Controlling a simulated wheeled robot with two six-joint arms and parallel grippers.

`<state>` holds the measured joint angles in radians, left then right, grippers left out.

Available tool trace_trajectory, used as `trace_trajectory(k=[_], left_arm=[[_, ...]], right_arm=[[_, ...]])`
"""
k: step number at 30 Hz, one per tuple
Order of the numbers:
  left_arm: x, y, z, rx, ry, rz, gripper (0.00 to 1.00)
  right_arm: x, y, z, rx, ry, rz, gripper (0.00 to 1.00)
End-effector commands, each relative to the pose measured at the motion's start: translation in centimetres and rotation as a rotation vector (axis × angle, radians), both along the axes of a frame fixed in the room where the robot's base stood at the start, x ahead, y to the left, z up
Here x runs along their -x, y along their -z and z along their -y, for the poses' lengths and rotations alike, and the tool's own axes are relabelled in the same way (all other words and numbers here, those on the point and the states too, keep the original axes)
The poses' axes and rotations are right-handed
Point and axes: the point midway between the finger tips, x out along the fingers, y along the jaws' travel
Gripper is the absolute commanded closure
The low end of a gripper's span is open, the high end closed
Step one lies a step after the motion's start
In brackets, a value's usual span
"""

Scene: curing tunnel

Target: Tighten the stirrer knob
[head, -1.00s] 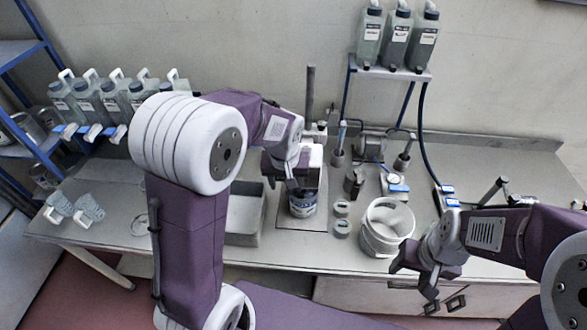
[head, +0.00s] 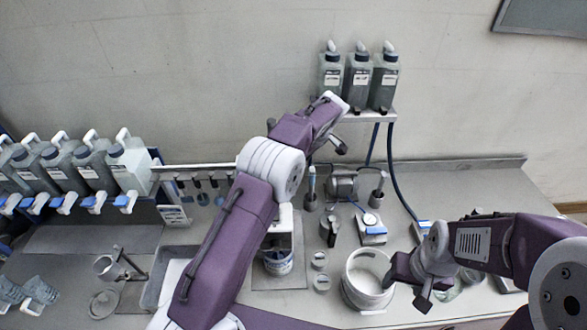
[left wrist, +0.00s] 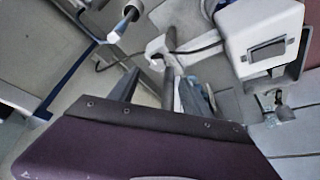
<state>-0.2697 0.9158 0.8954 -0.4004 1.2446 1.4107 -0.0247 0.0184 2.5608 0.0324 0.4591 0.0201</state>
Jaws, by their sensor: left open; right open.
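The stirrer's white head (head: 281,218) stands above a labelled can (head: 278,262), partly hidden by my left arm. In the left wrist view a white box with a dark panel (left wrist: 258,38), seemingly the stirrer head, is close at the upper right. A small dark knob-like part (left wrist: 281,98) shows below it. My left gripper (head: 338,138) is raised above the back of the bench, up and right of the stirrer in the picture. It is open and looks empty, its fingers partly hidden. My right gripper (head: 408,288) is open and empty, right of the white tub.
A white tub (head: 364,283) and small round tins (head: 321,282) stand right of the can. Bottles (head: 358,80) stand on a raised shelf at the back. More bottles (head: 82,165) line the left rack. A grey tray (head: 153,285) lies left of the stirrer.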

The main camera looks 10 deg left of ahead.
Motion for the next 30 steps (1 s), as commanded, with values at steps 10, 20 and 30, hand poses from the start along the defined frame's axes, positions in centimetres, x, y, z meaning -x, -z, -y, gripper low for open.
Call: trace_trajectory(k=[10,20,30], left_arm=[[-1.2,5.5,-2.2,-0.001,-0.001,-0.006,0.44],[-1.8,8.3,-3.0,0.001,0.000,0.000,0.44],[-1.8,8.3,-3.0,0.001,0.000,-0.001,0.99]], right_arm=[[0.0,-3.4,0.0,0.000,0.000,0.001,0.44],[0.0,-4.3,0.0,0.000,0.000,0.000,0.44],[0.0,-4.2,0.0,0.000,0.000,0.000,0.44]])
